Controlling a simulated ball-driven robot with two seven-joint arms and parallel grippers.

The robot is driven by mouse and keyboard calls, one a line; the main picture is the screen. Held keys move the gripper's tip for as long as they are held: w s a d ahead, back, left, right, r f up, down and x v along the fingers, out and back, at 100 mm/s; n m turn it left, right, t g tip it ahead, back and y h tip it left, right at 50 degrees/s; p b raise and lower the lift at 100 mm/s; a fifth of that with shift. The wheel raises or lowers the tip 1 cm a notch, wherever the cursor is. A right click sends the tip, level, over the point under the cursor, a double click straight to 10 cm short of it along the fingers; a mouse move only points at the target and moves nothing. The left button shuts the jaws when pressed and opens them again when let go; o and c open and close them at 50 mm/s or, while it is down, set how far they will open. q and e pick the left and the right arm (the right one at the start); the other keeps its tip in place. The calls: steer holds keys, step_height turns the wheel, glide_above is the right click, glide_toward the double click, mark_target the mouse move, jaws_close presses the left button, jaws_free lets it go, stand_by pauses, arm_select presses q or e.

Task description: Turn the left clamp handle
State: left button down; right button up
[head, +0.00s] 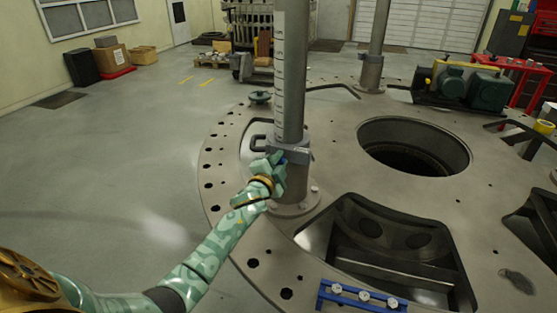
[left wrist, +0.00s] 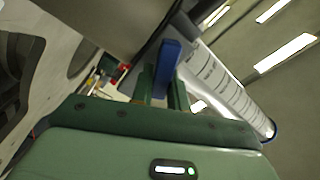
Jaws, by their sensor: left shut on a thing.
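A grey clamp (head: 296,153) rings the near upright metal post (head: 292,80), which carries a printed scale. In the left wrist view, the green fingers (left wrist: 160,85) are shut on a blue handle (left wrist: 166,65). The post shows there to the right, tilted in the picture (left wrist: 215,85). In the head view my gripper mostly hides the blue handle. My right gripper is in neither view.
The round turret plate (head: 350,150) has a large round hole (head: 414,146) and a deep opening (head: 385,245) right of the post. A blue rack with bolts (head: 360,297) lies at the front edge. A green machine (head: 465,85) stands at the back right.

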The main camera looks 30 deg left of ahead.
arm_select(q)
steer(key=m, duration=0.2)
steer(key=f+m, duration=0.1)
steer(key=m, duration=0.2)
steer(key=shift+d, duration=0.1)
steer(key=shift+m, duration=0.3)
stand_by(0.4)
steer(key=c, duration=1.4)
jaws_free()
steer(key=shift+o, duration=0.2)
steer(key=shift+r, duration=0.1)
steer(key=shift+s, duration=0.3)
steer(key=s+d+p, duration=0.1)
steer(key=s+d, duration=0.1)
steer(key=s, duration=1.3)
steer(key=shift+s+d, duration=0.25)
steer(key=shift+d, duration=0.1)
